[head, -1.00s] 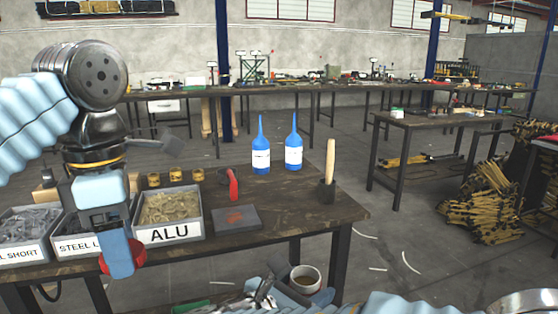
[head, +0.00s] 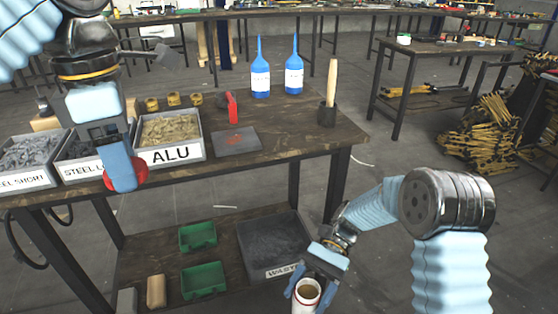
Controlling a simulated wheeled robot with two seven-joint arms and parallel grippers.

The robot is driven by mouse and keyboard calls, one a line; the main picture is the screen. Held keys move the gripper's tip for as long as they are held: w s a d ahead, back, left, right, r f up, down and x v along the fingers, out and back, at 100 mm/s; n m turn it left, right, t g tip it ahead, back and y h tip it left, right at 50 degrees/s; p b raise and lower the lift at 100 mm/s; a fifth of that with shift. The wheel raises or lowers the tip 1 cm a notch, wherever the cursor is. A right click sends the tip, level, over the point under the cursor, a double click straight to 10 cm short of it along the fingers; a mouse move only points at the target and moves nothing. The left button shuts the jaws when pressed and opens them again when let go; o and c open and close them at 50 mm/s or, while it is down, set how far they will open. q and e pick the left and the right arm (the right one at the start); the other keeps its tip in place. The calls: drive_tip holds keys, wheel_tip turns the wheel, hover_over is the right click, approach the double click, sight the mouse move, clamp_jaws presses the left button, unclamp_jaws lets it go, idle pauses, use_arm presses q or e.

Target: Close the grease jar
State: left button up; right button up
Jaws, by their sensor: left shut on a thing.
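My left gripper (head: 122,178) is at the left, in front of the bench edge. It is shut on a red round lid (head: 140,172), whose rim shows beside the blue finger. The open grease jar (head: 306,293) is at the bottom centre, white with a brown filling and no lid on it. My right gripper (head: 312,282) has its blue fingers on either side of the jar and holds it upright, in front of the bench. The lid and the jar are well apart. The lower part of the jar is cut off by the picture edge.
The bench (head: 290,130) carries open bins, including the ALU bin (head: 170,155), two blue bottles (head: 260,80), a red-handled tool (head: 232,107) and a grey plate (head: 236,140). Green trays (head: 203,280) and a waste bin (head: 272,270) sit on the lower shelf.

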drive_tip(key=w+d+f+m+t+y, duration=0.2)
drive_tip(key=w+d+m+t+y, duration=0.2)
drive_tip(key=w+m+t+y, duration=0.2)
drive_tip(key=w+m+t, duration=0.2)
drive_tip(key=m+t, duration=0.2)
drive_tip(key=t, duration=0.1)
drive_tip(key=shift+d+f+m, duration=0.15)
drive_tip(key=shift+d+m, duration=0.15)
drive_tip(key=shift+d, duration=0.1)
drive_tip(key=w+d+f+m+t+h, duration=0.1)
drive_tip(key=d+m+t, duration=0.1)
drive_tip(key=d+t, duration=0.1)
drive_tip(key=w+d+f+m+t, duration=0.2)
drive_tip(key=d+m+t, duration=0.1)
drive_tip(key=w+d+f+m+t+h, duration=0.1)
drive_tip(key=w+d+m+t, duration=0.1)
drive_tip(key=d+t, duration=0.1)
drive_tip(key=shift+d+f+m+t+h, duration=0.2)
drive_tip(key=shift+m+t+h, duration=0.1)
drive_tip(key=shift+w+a, duration=0.1)
